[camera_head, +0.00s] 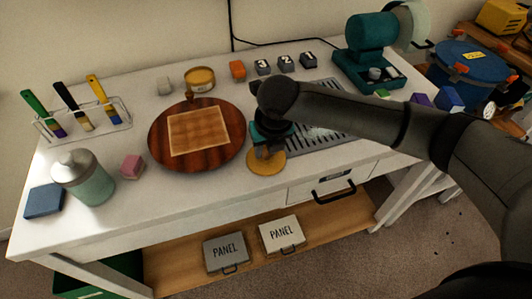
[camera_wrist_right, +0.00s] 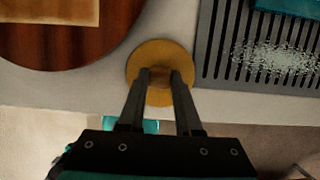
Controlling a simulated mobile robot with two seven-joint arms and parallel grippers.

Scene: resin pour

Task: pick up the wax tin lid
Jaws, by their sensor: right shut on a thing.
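The wax tin lid (camera_head: 266,168) is a round yellow disc at the front edge of the white table, right of the round wooden board. It also shows in the right wrist view (camera_wrist_right: 158,49). My right gripper (camera_head: 265,151) points down over the lid. In the right wrist view its two fingers (camera_wrist_right: 159,76) are shut on the lid's middle, hiding part of it. I cannot tell whether the lid is clear of the tabletop. The yellow wax tin (camera_head: 200,84) stands at the back of the table. My left gripper is not in view.
The wooden board (camera_head: 165,150) with a square panel lies left of the lid. A slotted grey tray (camera_head: 318,143) lies to the right. Several small blocks, a jar (camera_head: 84,180), a brush rack (camera_head: 85,133) and a teal machine (camera_head: 368,60) stand around the table.

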